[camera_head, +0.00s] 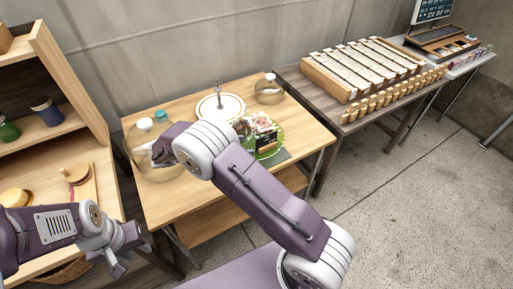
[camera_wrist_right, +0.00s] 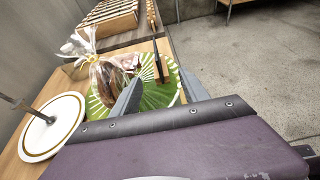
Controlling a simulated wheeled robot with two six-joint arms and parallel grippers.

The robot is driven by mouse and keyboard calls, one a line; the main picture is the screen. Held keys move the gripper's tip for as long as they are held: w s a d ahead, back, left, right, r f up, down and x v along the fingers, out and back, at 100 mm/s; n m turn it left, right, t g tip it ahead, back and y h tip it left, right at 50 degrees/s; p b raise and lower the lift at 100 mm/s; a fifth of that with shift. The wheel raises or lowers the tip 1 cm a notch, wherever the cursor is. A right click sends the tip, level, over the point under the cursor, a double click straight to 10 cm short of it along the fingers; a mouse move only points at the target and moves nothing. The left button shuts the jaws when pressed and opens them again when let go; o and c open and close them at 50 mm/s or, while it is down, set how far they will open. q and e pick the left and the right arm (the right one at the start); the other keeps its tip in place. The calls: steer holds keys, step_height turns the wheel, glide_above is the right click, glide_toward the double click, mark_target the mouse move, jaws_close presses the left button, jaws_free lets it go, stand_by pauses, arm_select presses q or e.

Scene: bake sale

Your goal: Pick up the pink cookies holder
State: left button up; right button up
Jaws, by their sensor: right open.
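No clearly pink holder stands out. Rounded clear jars stand on the wooden table: a large one (camera_head: 140,163) with a pale lid and a teal-lidded one (camera_head: 161,117) at the left, and a smaller pale-lidded jar (camera_head: 268,96) at the back right. Lid tints are too small to tell which is pink. My right gripper (camera_head: 165,150) reaches in front of the left jars and partly hides them. In the right wrist view its two fingers (camera_wrist_right: 163,95) are apart with nothing held. My left gripper (camera_head: 122,252) is low at the left, off the table; its jaw opening is unclear.
A white round stand (camera_head: 209,105) with an upright handle and a green plate (camera_head: 270,151) with bagged goods share the table (camera_head: 190,200). The plate (camera_wrist_right: 150,93) and stand (camera_wrist_right: 40,140) also show in the right wrist view. A wooden shelf (camera_head: 60,70) stands left.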

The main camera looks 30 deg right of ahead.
mark_target(262, 145)
steer(key=shift+s+d+f, duration=0.1)
steer(key=shift+d+f, duration=0.15)
steer(key=shift+d, duration=0.1)
steer(key=x, duration=0.8)
steer(key=shift+f+b, duration=0.3)
steer(key=shift+f, duration=0.05)
jaws_close()
